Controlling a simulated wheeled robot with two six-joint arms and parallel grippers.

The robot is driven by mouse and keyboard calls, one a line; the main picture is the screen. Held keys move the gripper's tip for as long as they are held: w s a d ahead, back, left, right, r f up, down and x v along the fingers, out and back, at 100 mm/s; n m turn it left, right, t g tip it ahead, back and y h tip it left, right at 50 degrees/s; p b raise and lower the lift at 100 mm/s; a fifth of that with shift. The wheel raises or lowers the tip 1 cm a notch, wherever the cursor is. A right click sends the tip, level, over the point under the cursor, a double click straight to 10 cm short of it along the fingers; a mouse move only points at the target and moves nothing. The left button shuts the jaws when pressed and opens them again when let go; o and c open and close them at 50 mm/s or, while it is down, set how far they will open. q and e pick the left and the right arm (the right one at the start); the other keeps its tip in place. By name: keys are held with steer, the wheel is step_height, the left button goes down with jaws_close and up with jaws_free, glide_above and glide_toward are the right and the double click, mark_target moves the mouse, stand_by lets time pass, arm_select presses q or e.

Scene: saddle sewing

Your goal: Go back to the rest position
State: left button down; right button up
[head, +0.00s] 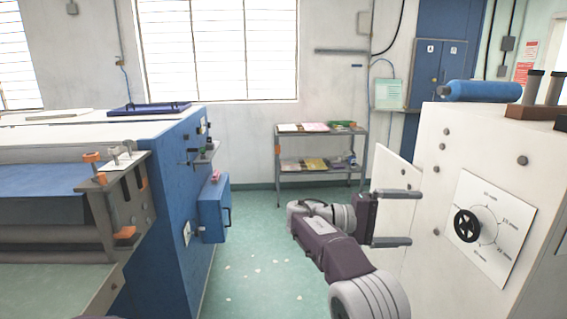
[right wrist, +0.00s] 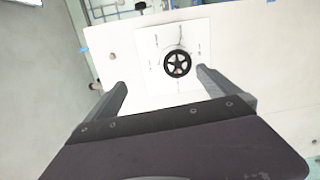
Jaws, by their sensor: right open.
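My right gripper (head: 400,218) is open and empty, in front of the white machine (head: 440,165). Its two fingers point right, toward the machine's dial plate (head: 490,205) with a black handwheel (head: 467,226). A clear gap lies between the fingertips and the handwheel in the head view. In the right wrist view the open gripper (right wrist: 160,92) shows its two fingers apart, with the handwheel (right wrist: 178,64) and its dial plate beyond them. My left gripper is not in view.
A blue machine (head: 165,160) with a blue box on its side stands at left. A grey shelf rack (head: 320,168) with several items stands by the back wall. A blue roll (head: 480,91) lies on top of the white machine.

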steer(key=s+d+r+g+y+p, duration=0.1)
steer(key=s+d+r+y+p, duration=0.1)
steer(key=s+d, duration=0.3)
steer(key=s+a+f+n+y+p, duration=0.25)
steer(key=s+f+y, duration=0.55)
steer(key=s+f, duration=0.5)
steer(key=s+a+f+m+t+y, duration=0.2)
steer(key=s+a+f+y, duration=0.3)
steer(key=a+f, duration=0.8)
steer(key=f+m+y+p, duration=0.1)
steer(key=y, duration=0.1)
steer(key=shift+a+f+y, duration=0.2)
steer(key=shift+y, duration=0.2)
steer(key=shift+s+m, duration=0.1)
steer(key=shift+m, duration=0.15)
